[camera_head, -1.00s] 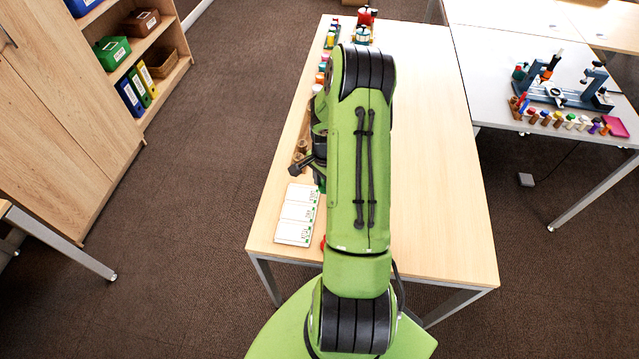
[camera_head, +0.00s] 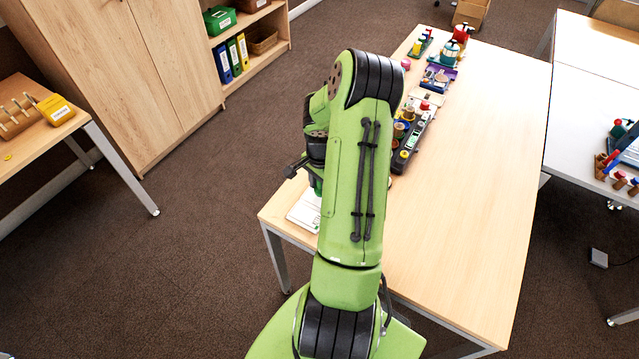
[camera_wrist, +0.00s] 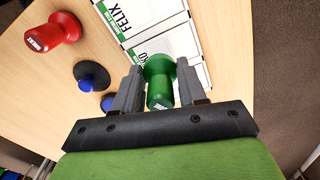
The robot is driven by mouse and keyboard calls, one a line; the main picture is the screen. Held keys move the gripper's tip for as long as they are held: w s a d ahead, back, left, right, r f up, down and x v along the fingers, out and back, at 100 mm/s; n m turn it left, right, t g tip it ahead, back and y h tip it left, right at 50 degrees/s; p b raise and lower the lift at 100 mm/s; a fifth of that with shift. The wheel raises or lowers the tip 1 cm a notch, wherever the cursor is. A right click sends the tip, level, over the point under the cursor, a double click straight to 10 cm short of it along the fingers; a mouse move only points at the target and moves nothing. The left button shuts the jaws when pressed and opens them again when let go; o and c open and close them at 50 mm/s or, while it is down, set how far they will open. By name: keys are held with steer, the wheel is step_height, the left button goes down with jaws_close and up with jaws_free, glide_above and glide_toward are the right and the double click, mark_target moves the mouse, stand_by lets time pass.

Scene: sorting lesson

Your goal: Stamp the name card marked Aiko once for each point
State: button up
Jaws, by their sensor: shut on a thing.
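My gripper (camera_wrist: 160,78) is shut on a green stamp (camera_wrist: 159,96), which sits between the two fingers in the wrist view. Just beyond it lies a white card with a green edge (camera_wrist: 165,45); only the end "KO" of its name shows, the rest being hidden by the stamp and gripper. A card marked FELIX (camera_wrist: 135,12) lies beside it, farther from the gripper. I cannot tell whether the stamp touches the card. In the head view my arm hides most of the gripper, and part of the white cards (camera_head: 303,212) shows at the table's near left corner.
In the wrist view a red stamp (camera_wrist: 52,33) and a black round piece with a blue part (camera_wrist: 91,76) are on the table left of the gripper. In the head view, trays (camera_head: 410,150) line the table's left edge; its right side (camera_head: 470,200) is clear.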

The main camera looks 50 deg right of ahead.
steer(key=shift+f+b, duration=1.05)
steer(key=shift+f, duration=0.45)
steer(key=shift+s+f+b, duration=0.1)
steer(key=shift+f+b, duration=0.35)
steer(key=shift+f, duration=0.15)
stand_by(0.9)
steer(key=shift+r+p, duration=2.6)
steer(key=shift+r, duration=0.95)
